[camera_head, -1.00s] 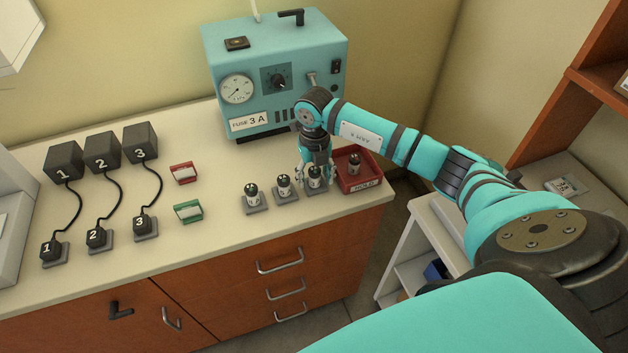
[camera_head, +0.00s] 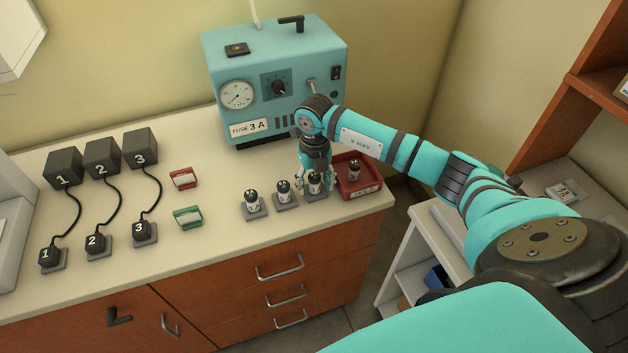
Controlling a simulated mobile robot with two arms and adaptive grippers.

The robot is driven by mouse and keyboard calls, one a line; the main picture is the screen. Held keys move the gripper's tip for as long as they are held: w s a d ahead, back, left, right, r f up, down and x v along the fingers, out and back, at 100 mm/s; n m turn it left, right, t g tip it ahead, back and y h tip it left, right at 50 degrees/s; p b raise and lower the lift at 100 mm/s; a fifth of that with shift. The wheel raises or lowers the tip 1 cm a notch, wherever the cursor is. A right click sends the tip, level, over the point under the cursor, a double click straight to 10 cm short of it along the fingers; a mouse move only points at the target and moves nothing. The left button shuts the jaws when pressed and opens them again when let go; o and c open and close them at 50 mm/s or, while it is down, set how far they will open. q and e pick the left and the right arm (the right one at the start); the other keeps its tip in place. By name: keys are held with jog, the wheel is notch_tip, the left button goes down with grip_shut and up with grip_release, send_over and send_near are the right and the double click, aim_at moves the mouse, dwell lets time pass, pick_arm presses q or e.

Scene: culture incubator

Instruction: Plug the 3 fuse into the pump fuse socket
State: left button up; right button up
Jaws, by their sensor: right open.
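Three small fuses with dark tops and white bodies stand upright on grey bases on the counter: a left fuse (camera_head: 252,200), a middle fuse (camera_head: 284,191) and a right fuse (camera_head: 316,184). Their labels are too small to read. Another fuse (camera_head: 354,168) stands in the red HOLD tray (camera_head: 372,186). The teal pump unit (camera_head: 222,75) at the back carries a "FUSE 3 A" label (camera_head: 249,128); I cannot make out its fuse socket. My right gripper (camera_head: 315,182) points down, open, around or right beside the right fuse and partly hides it. My left gripper is out of view.
Black boxes numbered 1, 2 and 3 (camera_head: 141,150) connect by cables to numbered plugs (camera_head: 141,228) at the left. A red card holder (camera_head: 184,178) and a green one (camera_head: 188,217) lie mid-counter. The counter's front edge is close to the fuses.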

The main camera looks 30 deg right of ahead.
aim_at(314, 176)
dwell(0.3)
grip_shut()
jog(key=shift+r, duration=0.1)
dwell(0.4)
jog(key=shift+r+p, duration=1.95)
jog(key=shift+r, duration=0.95)
